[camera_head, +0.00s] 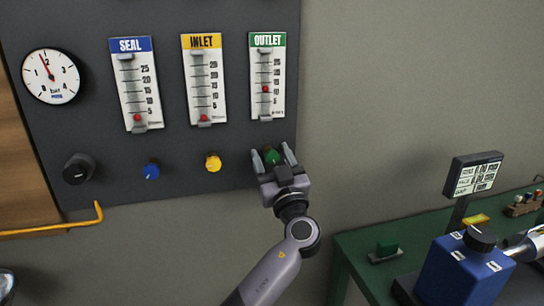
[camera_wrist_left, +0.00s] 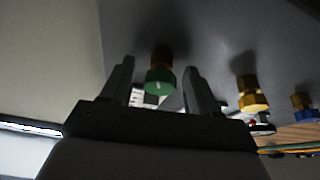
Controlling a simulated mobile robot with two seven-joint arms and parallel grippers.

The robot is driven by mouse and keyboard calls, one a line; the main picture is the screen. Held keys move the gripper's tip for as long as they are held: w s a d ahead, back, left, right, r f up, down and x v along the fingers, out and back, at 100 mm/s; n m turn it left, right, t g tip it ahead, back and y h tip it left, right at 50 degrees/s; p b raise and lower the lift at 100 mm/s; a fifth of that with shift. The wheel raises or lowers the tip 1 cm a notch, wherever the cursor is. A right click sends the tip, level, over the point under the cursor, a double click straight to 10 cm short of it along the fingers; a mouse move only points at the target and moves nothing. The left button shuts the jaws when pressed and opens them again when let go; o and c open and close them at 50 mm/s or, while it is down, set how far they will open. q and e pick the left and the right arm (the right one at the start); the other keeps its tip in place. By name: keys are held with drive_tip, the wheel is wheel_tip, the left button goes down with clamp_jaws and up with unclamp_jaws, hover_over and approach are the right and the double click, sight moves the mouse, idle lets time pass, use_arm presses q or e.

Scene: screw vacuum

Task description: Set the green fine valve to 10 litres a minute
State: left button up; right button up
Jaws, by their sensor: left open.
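The green fine valve knob (camera_head: 272,157) sits at the bottom right of the dark panel, below the OUTLET flow meter. It also shows in the left wrist view (camera_wrist_left: 159,82). The OUTLET meter (camera_head: 267,80) has a green header, and its red float (camera_head: 265,89) stands mid-scale, near the 15 mark. My left gripper (camera_head: 273,156) is open, with one finger on each side of the green knob. In the left wrist view a gap shows between the knob and both fingers (camera_wrist_left: 158,85). My right gripper is in neither view.
The SEAL meter (camera_head: 136,85) and INLET meter (camera_head: 203,80) have their floats near the bottom. A yellow knob (camera_head: 213,162), blue knob (camera_head: 151,170) and black knob (camera_head: 78,169) sit left of the green one. A green bench (camera_head: 350,250) with a blue unit (camera_head: 460,272) stands at right.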

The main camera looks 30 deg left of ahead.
use_arm(q)
drive_tip(key=c, duration=1)
drive_tip(key=shift+f+m+t+b, duration=0.3)
drive_tip(key=shift+m+b, duration=0.4)
drive_tip(key=shift+m, duration=0.2)
drive_tip(key=shift+r+m+t+h+b, duration=0.1)
drive_tip(key=shift+m+t+h+b, duration=0.2)
drive_tip(key=shift+m+t+h, duration=0.7)
drive_tip(key=shift+m+g+y, duration=0.3)
drive_tip(key=shift+m+g, duration=0.1)
drive_tip(key=o, duration=1)
drive_tip(key=shift+r, duration=0.1)
